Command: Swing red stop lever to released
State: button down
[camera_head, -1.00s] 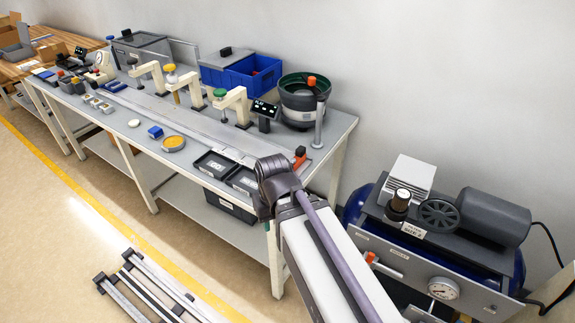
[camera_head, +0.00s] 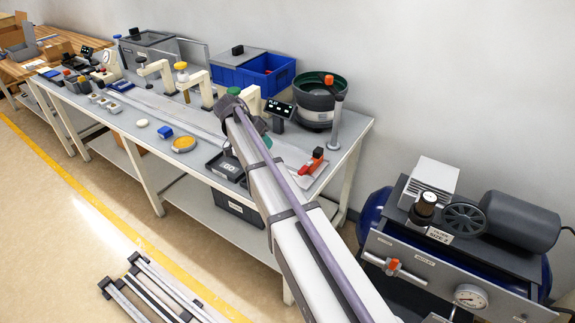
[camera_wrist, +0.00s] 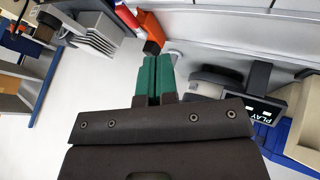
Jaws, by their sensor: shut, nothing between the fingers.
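A red lever (camera_head: 307,167) with an orange block lies at the right front end of the bench rail in the head view. In the wrist view the red part (camera_wrist: 127,18) and the orange block with a dark end show just beyond my fingertips. My gripper (camera_wrist: 155,62) has green fingers that are shut and empty. Their tips appear close to the dark end of the orange block; I cannot tell whether they touch. In the head view my arm hides most of my gripper.
A green-rimmed bowl feeder (camera_head: 316,101) and a post (camera_head: 336,118) stand behind the lever. A black PLAY display (camera_head: 279,110) is nearby to the left. A compressor panel (camera_head: 440,272) with an orange-red handle (camera_head: 393,264) stands right of the bench.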

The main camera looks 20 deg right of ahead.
aim_at(306, 168)
jog(key=shift+f, duration=0.1)
jog(key=b+x, duration=0.9)
jog(key=x, duration=0.1)
jog(key=shift+f, duration=0.5)
jog(key=shift+s+d+r+p, duration=0.25)
jog(key=shift+s+d, duration=0.1)
jog(key=shift+s, duration=0.25)
jog(key=shift+s+d+r+p, duration=0.25)
jog(key=shift+s+d, duration=0.1)
jog(key=shift+s, duration=0.3)
jog(key=shift+s+d, duration=0.3)
jog(key=shift+s, duration=0.1)
